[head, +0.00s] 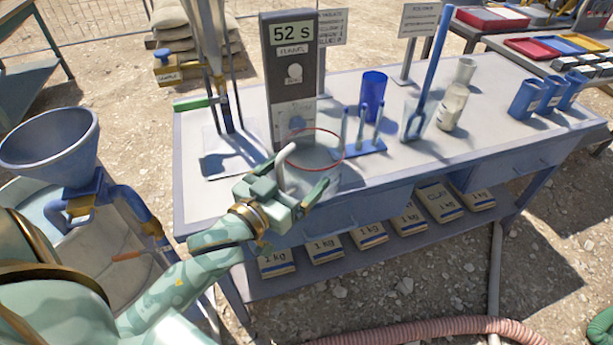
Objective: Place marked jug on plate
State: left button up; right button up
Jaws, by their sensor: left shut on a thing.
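The jug (318,178) is clear, with a red ring at its rim and a pale handle. It is upright at the front edge of the blue-grey table, in front of the dark timer panel. My left gripper (288,192) is shut on the jug at its handle side. The fingers hide part of the handle, and I cannot tell if the jug's base touches the table. A pale square plate (213,168) lies to the left, under the funnel stand. My right gripper is not in view.
The timer panel (292,60) reads 52 S. A funnel stand (209,45) with a green lever (192,104) stands left of it.

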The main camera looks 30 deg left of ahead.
pick_arm(q)
jog(key=w+a+f+b, duration=0.2)
jog(key=w+f+b, duration=0.1)
jog(key=f, duration=0.1)
jog(key=w+a+f+b, duration=0.3)
jog(key=w+f, duration=0.1)
jog(key=w+a+f+b, duration=0.3)
jog(key=w+f, duration=0.1)
jog(key=f, duration=0.1)
jog(key=shift+w+a, duration=0.1)
jog(key=shift+w, duration=0.1)
jog(key=shift+r, duration=0.2)
jog(key=shift+c, duration=0.2)
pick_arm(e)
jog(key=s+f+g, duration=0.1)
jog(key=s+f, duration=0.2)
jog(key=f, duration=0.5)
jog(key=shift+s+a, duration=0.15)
pick_arm(q)
jog(key=shift+f, duration=0.15)
jog(key=o, duration=0.8)
jog(key=shift+f, duration=0.1)
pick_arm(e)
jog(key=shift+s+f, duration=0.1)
